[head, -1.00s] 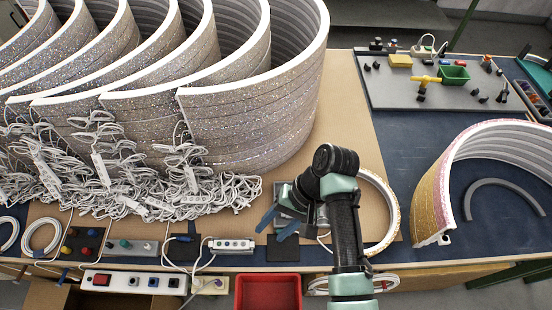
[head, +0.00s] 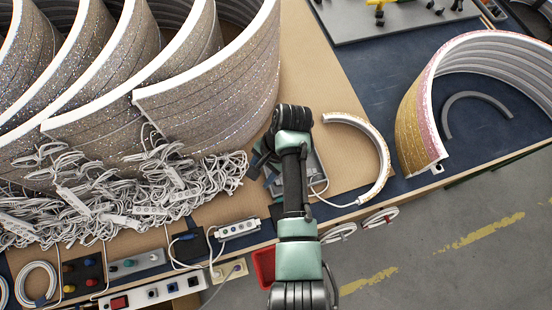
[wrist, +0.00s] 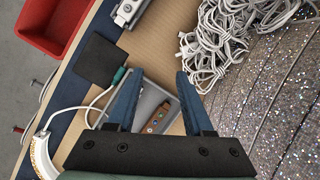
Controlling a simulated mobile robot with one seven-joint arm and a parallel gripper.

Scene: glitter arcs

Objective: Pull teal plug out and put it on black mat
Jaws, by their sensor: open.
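The teal plug (wrist: 122,73) shows in the wrist view beside the tip of my left finger. A pale cable runs from it toward the lower left. It lies by the corner of a grey box (wrist: 150,104); I cannot tell how deep it sits. The black mat (wrist: 98,60) is a small dark square just left of the plug. In the head view the mat (head: 277,212) is partly behind my arm, and the plug is hidden. My gripper (wrist: 156,76) is open and empty, its blue fingers spread above the grey box. In the head view its fingers are mostly hidden.
A heap of white cables (wrist: 235,32) and tall glittery arcs (wrist: 272,110) stand close on the gripper's right in the wrist view. A red bin (wrist: 50,28) is beyond the table edge. A white ring-shaped strip (head: 372,150) lies right of my arm in the head view.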

